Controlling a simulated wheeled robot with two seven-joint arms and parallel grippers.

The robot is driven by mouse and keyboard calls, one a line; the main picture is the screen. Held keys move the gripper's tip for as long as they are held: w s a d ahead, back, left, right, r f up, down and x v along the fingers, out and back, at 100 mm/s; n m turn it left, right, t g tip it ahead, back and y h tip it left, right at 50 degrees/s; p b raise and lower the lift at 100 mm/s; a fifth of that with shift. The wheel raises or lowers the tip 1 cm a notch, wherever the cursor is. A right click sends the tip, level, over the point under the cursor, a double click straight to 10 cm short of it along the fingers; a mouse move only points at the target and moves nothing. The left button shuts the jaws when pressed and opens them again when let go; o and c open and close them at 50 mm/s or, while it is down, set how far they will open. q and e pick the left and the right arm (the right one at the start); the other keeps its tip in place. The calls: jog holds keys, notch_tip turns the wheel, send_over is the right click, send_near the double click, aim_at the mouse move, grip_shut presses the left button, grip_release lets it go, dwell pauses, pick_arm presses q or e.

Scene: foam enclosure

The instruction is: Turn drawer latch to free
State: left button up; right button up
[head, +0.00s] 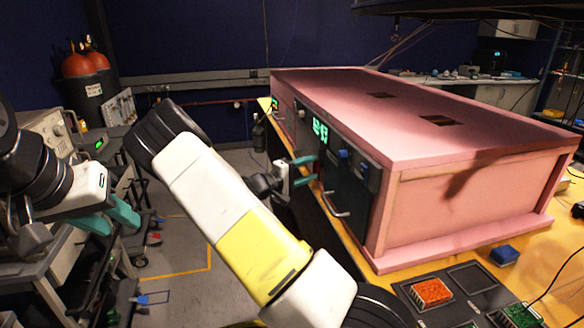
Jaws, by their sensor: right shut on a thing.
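The pink foam box (470,200) stands on the yellow-topped bench, with a dark front panel facing left. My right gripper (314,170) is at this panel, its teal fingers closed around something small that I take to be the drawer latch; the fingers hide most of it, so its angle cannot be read. A metal drawer handle (336,206) is below and right of the fingers. Two blue knobs, one (343,154) nearer the fingers and one (364,164) further right, sit on the panel. My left gripper (122,226) is at the left, away from the box, with teal fingers apart and empty.
A green-lit display (320,130) is above the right gripper. Equipment carts stand at the left. Open floor lies between carts and bench.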

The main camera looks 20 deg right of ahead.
dwell(0.5)
jog(key=o, duration=1.4)
jog(key=shift+a, duration=0.15)
